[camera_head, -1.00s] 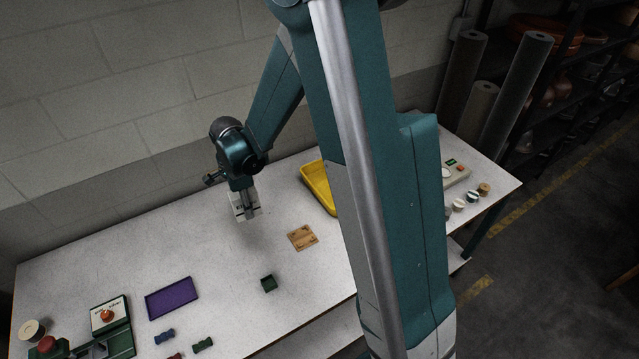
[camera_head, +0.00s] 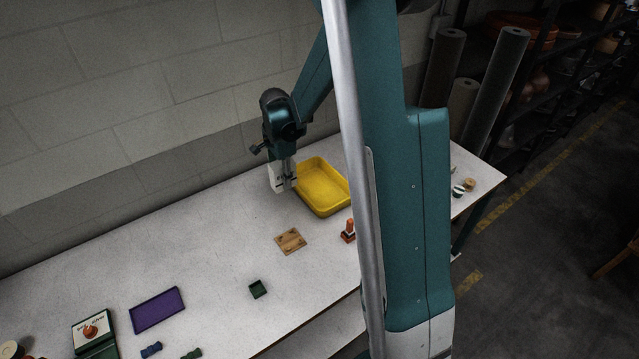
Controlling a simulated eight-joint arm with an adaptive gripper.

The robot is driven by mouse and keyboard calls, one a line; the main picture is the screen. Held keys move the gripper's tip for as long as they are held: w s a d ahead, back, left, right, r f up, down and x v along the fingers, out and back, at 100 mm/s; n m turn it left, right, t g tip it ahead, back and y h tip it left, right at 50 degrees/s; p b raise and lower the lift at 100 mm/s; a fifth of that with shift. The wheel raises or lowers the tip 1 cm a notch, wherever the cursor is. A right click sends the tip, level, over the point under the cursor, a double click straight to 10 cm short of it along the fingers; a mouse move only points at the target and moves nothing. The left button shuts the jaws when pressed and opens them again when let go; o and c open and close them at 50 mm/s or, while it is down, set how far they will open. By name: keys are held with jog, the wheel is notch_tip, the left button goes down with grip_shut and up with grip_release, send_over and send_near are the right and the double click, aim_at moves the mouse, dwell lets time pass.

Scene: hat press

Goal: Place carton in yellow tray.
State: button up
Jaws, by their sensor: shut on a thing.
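The white carton (camera_head: 276,178) is held in my gripper (camera_head: 284,172), which is shut on it. The carton hangs just left of the yellow tray (camera_head: 333,205), and appears raised above the table. The yellow tray sits at the back of the white table and looks empty in the part I can see. My arm stands close to the tray's right side in the picture.
A wooden board (camera_head: 290,241) and a small green box (camera_head: 257,289) lie on the table (camera_head: 215,240). A red stamp-like object (camera_head: 348,231) stands near my arm. A purple tray (camera_head: 157,310) and a device with an orange button (camera_head: 91,331) are at the left. The wall is close behind.

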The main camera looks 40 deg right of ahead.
jog(key=b, duration=0.1)
send_over(319, 191)
jog(key=shift+s+d+r, duration=0.1)
jog(key=shift+r, duration=0.1)
jog(key=shift+f, duration=3.15)
jog(key=shift+f, duration=1.85)
jog(key=shift+f+b, duration=0.15)
jog(key=shift+b, duration=0.25)
jog(key=o, duration=0.9)
jog(key=shift+o, duration=0.3)
